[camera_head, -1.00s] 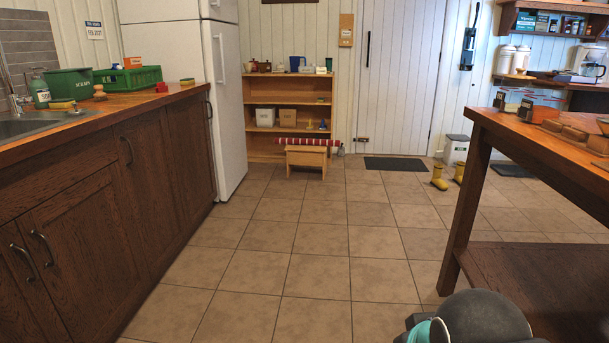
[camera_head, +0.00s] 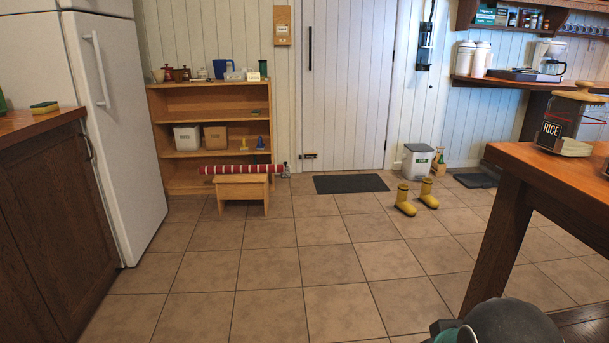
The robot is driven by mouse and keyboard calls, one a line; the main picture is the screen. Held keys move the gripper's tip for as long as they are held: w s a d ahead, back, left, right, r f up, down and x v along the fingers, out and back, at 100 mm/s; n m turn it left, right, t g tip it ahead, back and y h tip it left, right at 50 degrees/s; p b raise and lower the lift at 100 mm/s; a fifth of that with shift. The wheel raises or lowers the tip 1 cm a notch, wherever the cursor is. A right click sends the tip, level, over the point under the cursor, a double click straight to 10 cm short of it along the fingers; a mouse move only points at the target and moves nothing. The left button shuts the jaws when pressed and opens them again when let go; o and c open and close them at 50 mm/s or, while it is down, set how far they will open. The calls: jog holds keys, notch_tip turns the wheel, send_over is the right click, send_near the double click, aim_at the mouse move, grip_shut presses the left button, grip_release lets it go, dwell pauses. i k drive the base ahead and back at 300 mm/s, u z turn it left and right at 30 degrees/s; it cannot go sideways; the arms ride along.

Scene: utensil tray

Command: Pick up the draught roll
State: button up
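The draught roll (camera_head: 240,169) looks like a long red roll with white bands. It lies lengthwise across the top of a small wooden stool (camera_head: 242,189), in front of the wooden shelf unit. Its ends reach past the stool top on both sides. Part of my own arm shows at the bottom right, but my gripper's fingers are not in view. Nothing of mine is near the roll.
Tiled floor (camera_head: 270,275) is clear up to the stool. The fridge (camera_head: 112,130) and cabinet (camera_head: 50,205) stand on the left, a wooden table (camera_head: 565,175) on the right. Yellow boots (camera_head: 405,201) and a dark mat (camera_head: 351,184) lie right of the stool.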

aim_at(232, 169)
jog(key=i, duration=1.85)
jog(key=u, duration=0.6)
jog(key=i, duration=1.9)
jog(key=u, duration=1)
jog(key=i, duration=0.95)
jog(key=u, duration=0.3)
